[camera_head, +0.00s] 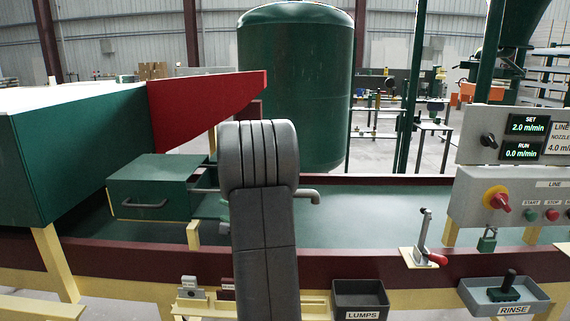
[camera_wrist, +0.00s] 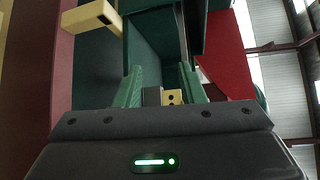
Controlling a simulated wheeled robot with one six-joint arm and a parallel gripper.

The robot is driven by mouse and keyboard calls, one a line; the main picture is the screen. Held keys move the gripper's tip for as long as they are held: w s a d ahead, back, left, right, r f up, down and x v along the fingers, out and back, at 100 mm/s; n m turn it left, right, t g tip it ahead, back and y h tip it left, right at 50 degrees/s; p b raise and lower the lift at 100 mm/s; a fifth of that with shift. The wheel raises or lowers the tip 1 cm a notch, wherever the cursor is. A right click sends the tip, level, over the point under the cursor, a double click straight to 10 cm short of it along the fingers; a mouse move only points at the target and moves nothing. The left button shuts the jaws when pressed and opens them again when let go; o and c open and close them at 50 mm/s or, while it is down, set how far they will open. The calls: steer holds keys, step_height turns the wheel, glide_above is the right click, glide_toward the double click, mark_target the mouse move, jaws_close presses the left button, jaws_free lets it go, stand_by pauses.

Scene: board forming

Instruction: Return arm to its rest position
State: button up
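My gripper (camera_wrist: 160,76) shows in the wrist view as two green fingers standing apart, with a gap between them. No held thing is clear in the gap; a small grey piece and a yellow block with dark holes (camera_wrist: 173,97) show low between the fingers, and I cannot tell how near they are. In the head view my grey arm rises upright in the middle of the picture, in front of the line, and my gripper is hidden behind it.
A dark red rail (camera_head: 370,265) edges the green bed (camera_head: 390,205). A green box with a handle (camera_head: 150,190) is left of my arm. A red-handled clamp (camera_head: 424,243), a LUMPS bin (camera_head: 360,300), a RINSE tray (camera_head: 503,295) and a control panel (camera_head: 510,195) are to the right.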

steer(key=v, duration=0.9)
steer(key=shift+s+b, duration=0.3)
steer(key=shift+b, duration=0.15)
